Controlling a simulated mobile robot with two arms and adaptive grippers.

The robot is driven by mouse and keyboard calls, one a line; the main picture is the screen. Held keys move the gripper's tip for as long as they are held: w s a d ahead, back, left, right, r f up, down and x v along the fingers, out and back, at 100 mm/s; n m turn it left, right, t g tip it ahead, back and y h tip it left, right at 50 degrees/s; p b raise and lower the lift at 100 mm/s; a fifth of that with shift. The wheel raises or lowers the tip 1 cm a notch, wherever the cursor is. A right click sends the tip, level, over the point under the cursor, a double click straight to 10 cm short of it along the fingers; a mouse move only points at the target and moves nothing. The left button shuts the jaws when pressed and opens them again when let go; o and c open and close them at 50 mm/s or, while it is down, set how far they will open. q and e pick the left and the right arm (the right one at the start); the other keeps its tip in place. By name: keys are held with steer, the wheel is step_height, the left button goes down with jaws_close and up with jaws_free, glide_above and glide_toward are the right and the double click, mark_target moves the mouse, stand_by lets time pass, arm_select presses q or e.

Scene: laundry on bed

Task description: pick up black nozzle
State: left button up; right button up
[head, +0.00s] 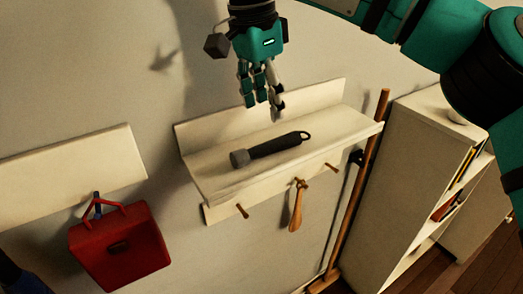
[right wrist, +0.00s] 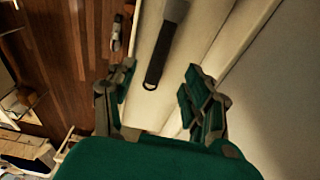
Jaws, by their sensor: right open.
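The black nozzle (head: 270,148) lies on its side on a cream wall shelf (head: 215,180). Its thick grey head points left and its handle ends in a loop on the right. My right gripper (head: 263,105) hangs above the shelf, behind and over the nozzle, apart from it. In the right wrist view the open fingers (right wrist: 163,92) stand either side of the line of the nozzle (right wrist: 160,55), with its looped end nearest. Nothing is between the fingers. My left gripper is not in view.
Pegs under the shelf hold a wooden shoehorn-like tool (head: 297,205). A red bag (head: 118,247) hangs at left. A wooden pole (head: 357,190) and a cream bookcase (head: 410,150) stand at right. The wall is close behind the shelf.

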mark_target(270, 142)
steer(key=f, duration=0.1)
steer(key=w+f, duration=0.1)
steer(key=f, duration=0.1)
steer(key=shift+f, duration=0.4)
steer(key=shift+s+d+f+p, duration=0.1)
steer(key=shift+d+f+p, duration=0.05)
steer(key=shift+p, duration=0.15)
steer(key=shift+s+d+f, duration=0.1)
steer(key=shift+f, duration=0.15)
steer(key=f, duration=0.1)
steer(key=f+p, duration=0.1)
steer(key=f, duration=0.1)
steer(key=f+p, duration=0.1)
steer(key=shift+w+d+f, duration=0.25)
steer(key=shift+d+f, duration=0.05)
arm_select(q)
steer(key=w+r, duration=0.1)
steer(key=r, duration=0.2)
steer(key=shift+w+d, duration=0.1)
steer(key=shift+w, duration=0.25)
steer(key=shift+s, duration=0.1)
arm_select(e)
steer(key=shift+s, duration=0.1)
steer(key=shift+c, duration=1.2)
jaws_close()
